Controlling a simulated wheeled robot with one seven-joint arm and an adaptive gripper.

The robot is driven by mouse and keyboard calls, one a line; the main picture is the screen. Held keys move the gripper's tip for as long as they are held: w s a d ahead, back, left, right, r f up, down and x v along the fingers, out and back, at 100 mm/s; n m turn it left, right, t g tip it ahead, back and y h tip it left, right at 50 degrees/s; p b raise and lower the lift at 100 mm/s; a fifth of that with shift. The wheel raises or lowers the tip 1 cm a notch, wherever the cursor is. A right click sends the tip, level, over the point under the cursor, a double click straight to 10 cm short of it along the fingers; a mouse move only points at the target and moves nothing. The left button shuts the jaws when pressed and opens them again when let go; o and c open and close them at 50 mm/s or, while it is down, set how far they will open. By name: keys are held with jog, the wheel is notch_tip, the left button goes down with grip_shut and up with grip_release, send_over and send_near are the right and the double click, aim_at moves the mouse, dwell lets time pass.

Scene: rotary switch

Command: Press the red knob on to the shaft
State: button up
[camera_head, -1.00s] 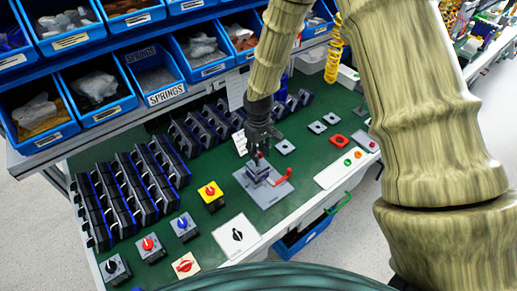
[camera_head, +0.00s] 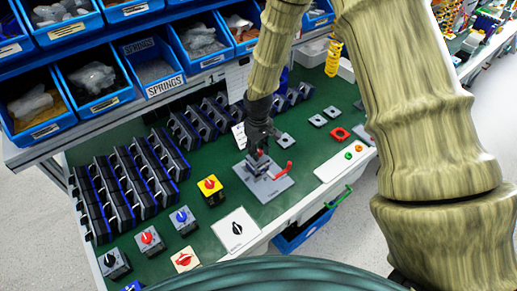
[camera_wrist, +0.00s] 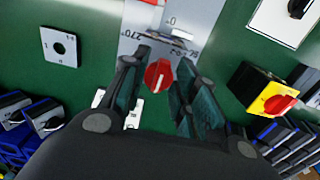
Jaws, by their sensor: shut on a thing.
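The red knob (camera_wrist: 158,76) is between the two fingers of my gripper (camera_wrist: 157,84) in the wrist view, its pointer ridge facing the camera. In the head view, the red knob (camera_head: 260,153) shows as a small spot under my gripper (camera_head: 258,150). My gripper is shut on the knob. It is right over the grey fixture (camera_head: 257,166) on a grey base plate (camera_head: 266,188). The shaft is hidden by the knob and fingers, so I cannot tell whether the knob touches it. Angle markings show on the plate (camera_wrist: 200,18) in the wrist view.
A red-handled lever (camera_head: 283,170) sticks out at the fixture's right. A yellow switch box (camera_head: 210,188) with a red knob stands to its left. Blue bins (camera_head: 150,65) line the back. A white button panel (camera_head: 342,164) lies to the right. Green bench surface is clear between these.

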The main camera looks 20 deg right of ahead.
jog(key=shift+f+b, duration=0.55)
jog(key=shift+f, duration=0.55)
jog(key=o, duration=0.8)
notch_tip(320, 180, up, 12)
dwell(0.5)
